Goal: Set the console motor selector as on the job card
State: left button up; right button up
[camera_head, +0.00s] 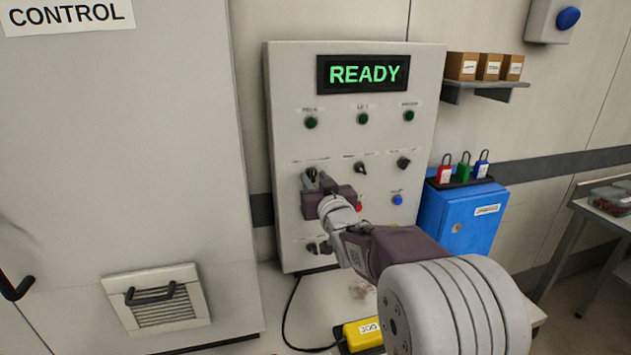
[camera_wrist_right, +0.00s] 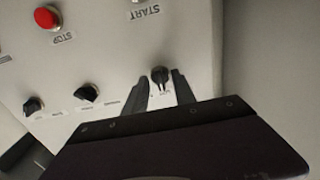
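The grey console (camera_head: 285,130) stands upright against the wall, with a lit display (camera_head: 363,74) reading READY. Its middle row has three black selector knobs; the middle knob (camera_head: 360,168) and right knob (camera_head: 403,162) are clear of my arm. My right gripper (camera_head: 317,177) is at the left knob (camera_head: 311,174). In the right wrist view, the two fingers of this gripper (camera_wrist_right: 160,80) stand on either side of that black knob (camera_wrist_right: 160,74), with small gaps visible. The knob labels are too small to read. I cannot make out a job card. My left gripper is not in view.
Green lamps (camera_head: 363,118) sit above the knobs. A red stop button (camera_wrist_right: 48,17) and a blue button (camera_head: 397,200) lie below them. A blue cabinet (camera_head: 462,220) with padlocks stands at right. A yellow box (camera_head: 362,334) lies below the console.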

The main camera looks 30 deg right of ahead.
jog(key=v, duration=0.9)
jog(key=shift+p, duration=0.3)
